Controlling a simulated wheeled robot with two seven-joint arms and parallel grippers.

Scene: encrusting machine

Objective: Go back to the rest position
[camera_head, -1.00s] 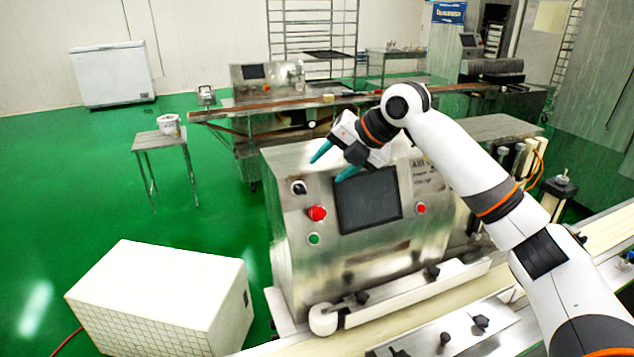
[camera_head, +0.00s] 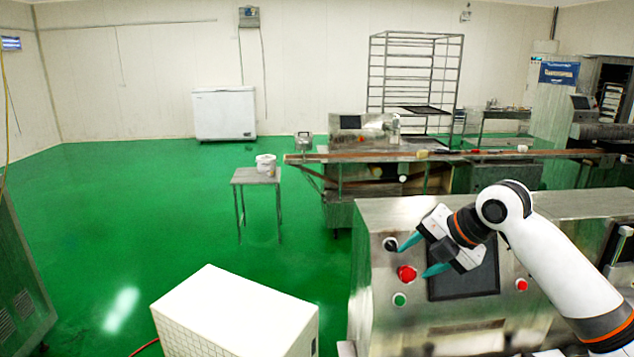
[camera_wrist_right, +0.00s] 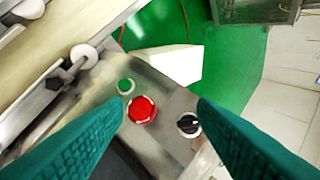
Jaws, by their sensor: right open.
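My right gripper (camera_head: 421,258) is in front of the steel encrusting machine (camera_head: 374,240), with its teal fingers apart and nothing between them. In the head view its fingertips point left, near the black rotary knob (camera_head: 390,244) and the red button (camera_head: 406,273). A green button (camera_head: 399,299) sits below the red one, and a dark screen (camera_head: 470,285) is partly behind the gripper. In the right wrist view the open fingers (camera_wrist_right: 160,108) frame the red button (camera_wrist_right: 142,109) and the black knob (camera_wrist_right: 188,124). I cannot tell contact, but a gap seems to show. My left gripper is out of view.
A white box (camera_head: 235,310) stands on the floor left of the machine. A small steel table (camera_head: 256,177) with a white bucket (camera_head: 266,163) stands farther back. A long conveyor (camera_head: 400,156) and a tall rack (camera_head: 415,75) are behind. Green floor (camera_head: 130,220) lies open at left.

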